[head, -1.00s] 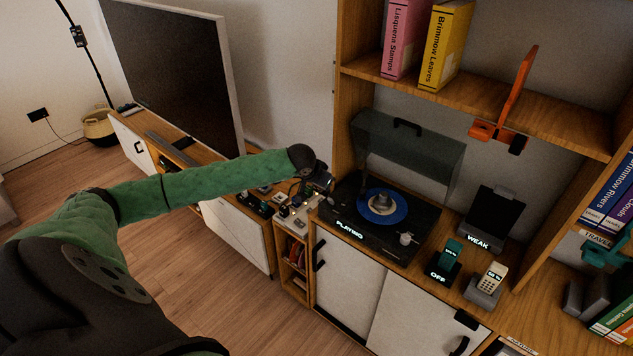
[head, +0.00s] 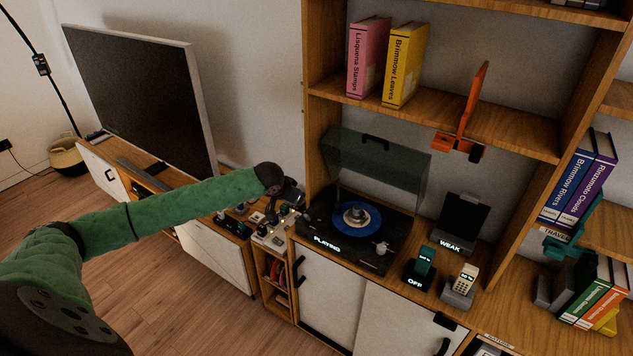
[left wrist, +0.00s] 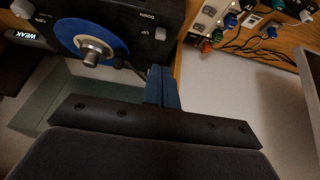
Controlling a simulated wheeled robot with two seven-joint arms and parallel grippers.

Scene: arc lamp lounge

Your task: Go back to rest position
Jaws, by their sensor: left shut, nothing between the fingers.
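My left arm reaches in from the left in the head view. My left gripper (head: 288,193) is beside the left back of the turntable (head: 318,229), in front of the shelf unit's left side. In the left wrist view the dark blue fingers (left wrist: 163,88) are together with nothing between them. The turntable has a blue record (head: 357,216) on it, and its label reads PLAYING. Its smoky lid (head: 385,160) stands open. My right gripper is out of view.
A small unit (head: 273,236) with plugs and cables stands left of the turntable. A television (head: 140,95) is farther left. Handsets (head: 424,262) and a tablet stand (head: 462,215) are to the right. An orange bracket (head: 458,145) sits on the shelf above. Floor (head: 170,300) is clear at lower left.

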